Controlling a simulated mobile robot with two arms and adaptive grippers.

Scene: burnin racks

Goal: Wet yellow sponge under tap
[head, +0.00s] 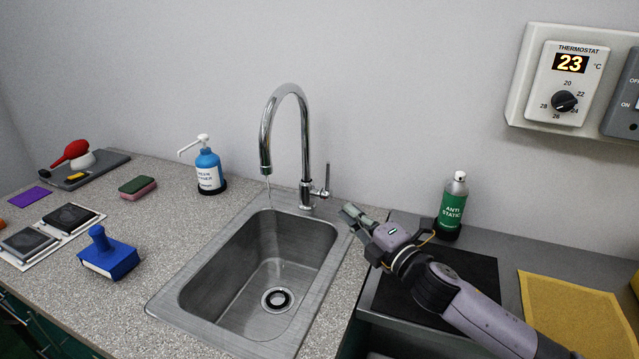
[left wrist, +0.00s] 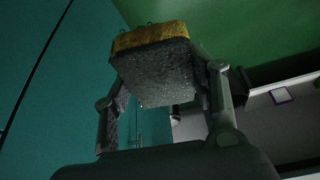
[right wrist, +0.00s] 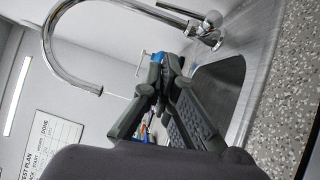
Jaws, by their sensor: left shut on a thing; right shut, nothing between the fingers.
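The yellow sponge (left wrist: 150,37) shows in the left wrist view, with a dark grey, speckled layer (left wrist: 155,75) on its near side. My left gripper (left wrist: 158,68) is shut on it, with a finger on either side. Neither shows in the head view. The chrome tap (head: 266,130) arches over the steel sink (head: 215,262), and a thin stream of water (head: 269,195) falls from its spout. My right gripper (head: 353,215) is shut and empty, beside the tap at the sink's right edge. It also shows in the right wrist view (right wrist: 163,66).
A blue pump bottle (head: 208,170) stands left of the tap. A green and pink sponge (head: 138,187) and a blue block with a handle (head: 108,255) lie on the left counter. A green anti-static can (head: 452,205) stands behind my right arm, near a yellow mat (head: 575,310).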

